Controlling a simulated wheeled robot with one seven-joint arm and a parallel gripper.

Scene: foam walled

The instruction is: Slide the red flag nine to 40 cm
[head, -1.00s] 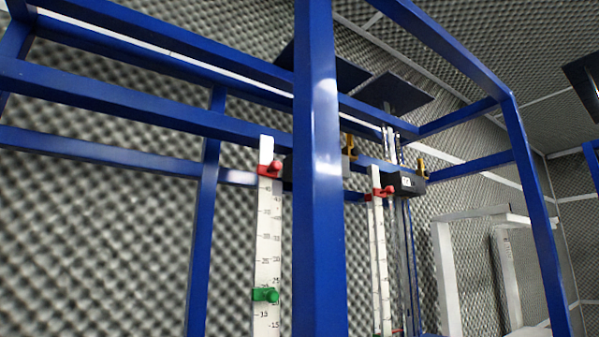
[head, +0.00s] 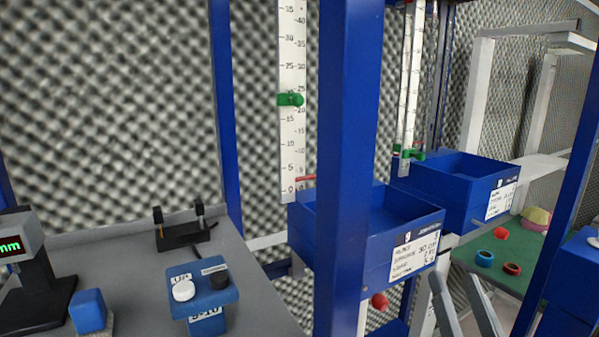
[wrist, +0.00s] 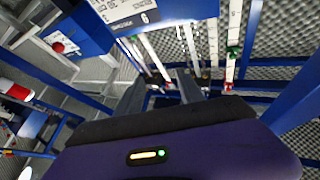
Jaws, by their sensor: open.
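In the head view, a tall white scale (head: 292,140) hangs left of the blue post. Its green flag (head: 290,99) sits between 20 and 25. A thin red piece (head: 306,178) shows near its bottom; I cannot tell if it is a flag. A blue bin (head: 375,250) with a card marked 9 stands just right of this scale. The upper scale, with its red flag, is out of the head view. In the wrist view, a red flag (wrist: 228,87) and a green flag (wrist: 233,52) show on one scale. My gripper (wrist: 160,76) is open and empty, apart from both scales.
A second scale (head: 410,90) and blue bin (head: 455,200) stand farther right. The blue post (head: 347,150) stands in front of part of the near bin. A grey bench (head: 125,262) carries a display device and blue blocks. A green table (head: 530,250) holds small rings.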

